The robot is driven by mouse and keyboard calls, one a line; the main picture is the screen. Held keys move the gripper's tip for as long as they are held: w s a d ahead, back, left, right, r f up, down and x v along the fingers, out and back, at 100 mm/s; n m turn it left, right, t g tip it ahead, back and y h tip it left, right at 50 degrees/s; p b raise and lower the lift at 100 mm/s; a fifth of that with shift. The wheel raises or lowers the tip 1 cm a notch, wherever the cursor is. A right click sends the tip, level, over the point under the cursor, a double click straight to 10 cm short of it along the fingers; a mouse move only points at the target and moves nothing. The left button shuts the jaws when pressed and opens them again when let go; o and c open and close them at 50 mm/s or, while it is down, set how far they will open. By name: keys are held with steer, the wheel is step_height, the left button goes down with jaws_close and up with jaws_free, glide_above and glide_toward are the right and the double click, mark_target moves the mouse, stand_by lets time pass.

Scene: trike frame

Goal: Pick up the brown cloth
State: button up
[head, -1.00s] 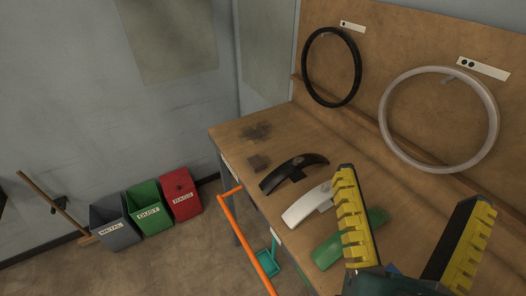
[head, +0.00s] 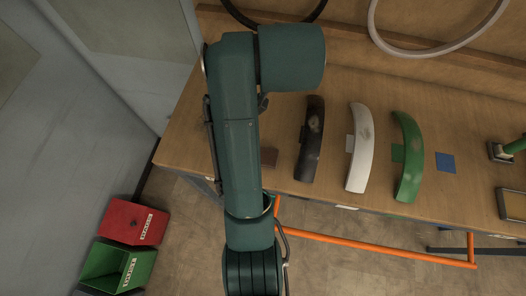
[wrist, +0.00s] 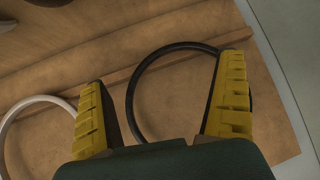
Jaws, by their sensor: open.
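A small flat brown square, apparently the brown cloth (head: 269,156), lies on the wooden bench in the head view. It is just right of my arm and left of the black fender. My arm may cover part of the bench beside it. My gripper (wrist: 162,82) shows in the wrist view with its two yellow-padded fingers wide apart and nothing between them. The fingers face the bench's back board and a black ring (wrist: 150,95). The cloth is not seen in the wrist view, and the gripper cannot be made out in the head view.
A black fender (head: 312,140), a white fender (head: 361,150) and a green fender (head: 409,160) lie right of the cloth. A blue square (head: 446,162) lies beyond. An orange rail (head: 375,248) runs before the bench. Red (head: 133,222) and green (head: 118,268) bins stand lower left.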

steer(key=s+a+f+g, duration=0.2)
steer(key=s+f+g, duration=0.6)
steer(key=s+g, duration=0.3)
steer(key=shift+m+t+h, duration=0.3)
steer(key=shift+m+t, duration=0.1)
steer(key=shift+t, duration=0.3)
steer(key=f, duration=1)
steer(key=shift+s+d, duration=0.1)
steer(key=shift+s, duration=0.25)
steer(key=f, duration=0.3)
steer(key=shift+s+d+f, duration=0.15)
steer(key=shift+s+d, duration=0.05)
steer(key=shift+d, duration=0.1)
steer(key=shift+f+p, duration=0.3)
steer(key=shift+f, duration=0.75)
steer(key=shift+c, duration=0.2)
steer(key=c, duration=0.9)
